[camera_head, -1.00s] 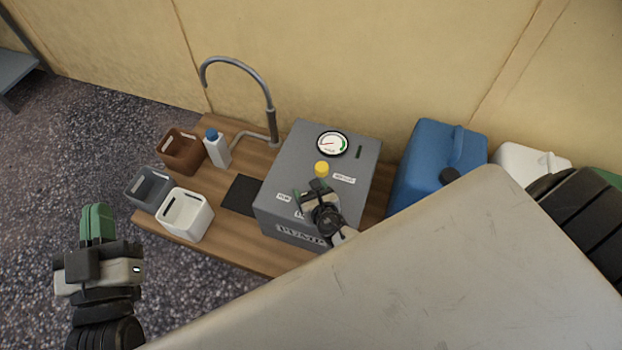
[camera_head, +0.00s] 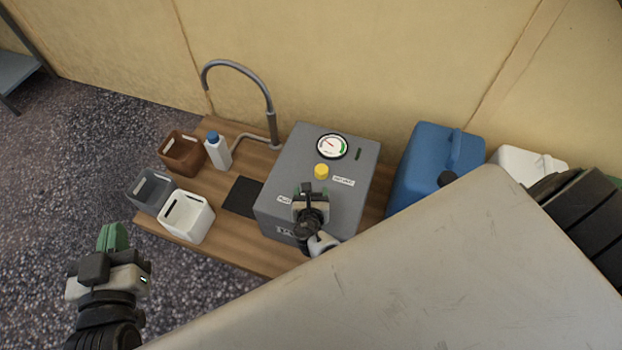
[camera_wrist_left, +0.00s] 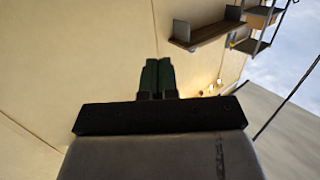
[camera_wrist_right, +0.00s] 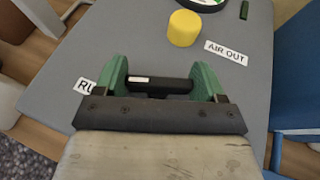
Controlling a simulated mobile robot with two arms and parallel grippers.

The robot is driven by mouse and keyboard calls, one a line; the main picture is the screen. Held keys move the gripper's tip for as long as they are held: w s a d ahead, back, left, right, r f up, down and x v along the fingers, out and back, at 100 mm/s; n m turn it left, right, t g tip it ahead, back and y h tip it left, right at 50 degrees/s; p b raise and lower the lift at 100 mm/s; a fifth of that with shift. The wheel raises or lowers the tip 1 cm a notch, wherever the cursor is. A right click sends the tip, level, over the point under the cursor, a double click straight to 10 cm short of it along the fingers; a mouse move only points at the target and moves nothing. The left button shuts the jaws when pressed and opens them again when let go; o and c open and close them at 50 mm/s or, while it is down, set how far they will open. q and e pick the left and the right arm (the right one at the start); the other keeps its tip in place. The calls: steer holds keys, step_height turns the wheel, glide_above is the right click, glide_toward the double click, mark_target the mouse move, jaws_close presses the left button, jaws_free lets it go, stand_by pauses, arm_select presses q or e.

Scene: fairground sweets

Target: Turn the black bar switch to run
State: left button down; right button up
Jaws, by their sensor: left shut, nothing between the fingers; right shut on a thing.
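The black bar switch (camera_wrist_right: 160,86) lies on top of the grey pump box (camera_head: 281,166). In the right wrist view it sits between the two green fingers of my right gripper (camera_wrist_right: 163,78), which is shut on it. The bar lies crosswise in that view. A label partly reading "RU" (camera_wrist_right: 86,86) is at its left, partly hidden by the gripper. In the head view my right gripper (camera_head: 308,190) covers the switch. My left gripper (camera_head: 112,238) is shut and empty, off the table at the left; its closed fingers also show in the left wrist view (camera_wrist_left: 157,77).
On the box are a yellow knob (camera_head: 321,171), an "AIR OUT" label (camera_wrist_right: 226,53) and a round gauge (camera_head: 332,146). Open bins (camera_head: 186,217), a bottle (camera_head: 218,152) and a curved pipe (camera_head: 271,120) stand left. A blue canister (camera_head: 420,165) stands right.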

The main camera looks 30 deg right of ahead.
mark_target(311, 194)
steer(key=o, duration=0.9)
steer(key=shift+s+a+r, duration=0.1)
steer(key=shift+s, duration=0.1)
steer(key=p+v, duration=0.1)
steer(key=v, duration=0.2)
steer(key=shift+s+a+r+p, duration=0.15)
steer(key=shift+s+r+p, duration=0.05)
steer(key=shift+s+p, duration=0.15)
steer(key=p+v, duration=0.1)
steer(key=v, duration=0.4)
steer(key=shift+s+a+p, duration=0.1)
steer(key=shift+a+p, duration=0.05)
steer(key=shift+p, duration=0.2)
arm_select(q)
steer(key=s+a+f+g+y, duration=0.2)
steer(key=s+a+f+g, duration=0.1)
steer(key=s+f+g, duration=0.5)
steer(key=shift+a+f+g+y, duration=0.15)
steer(key=shift+a+g+y, duration=0.25)
steer(key=shift+g, duration=0.3)
arm_select(e)
steer(key=shift+s+a+r, duration=0.25)
steer(key=shift+s+a, duration=0.05)
steer(key=shift+s, duration=0.2)
steer(key=shift+d, duration=0.1)
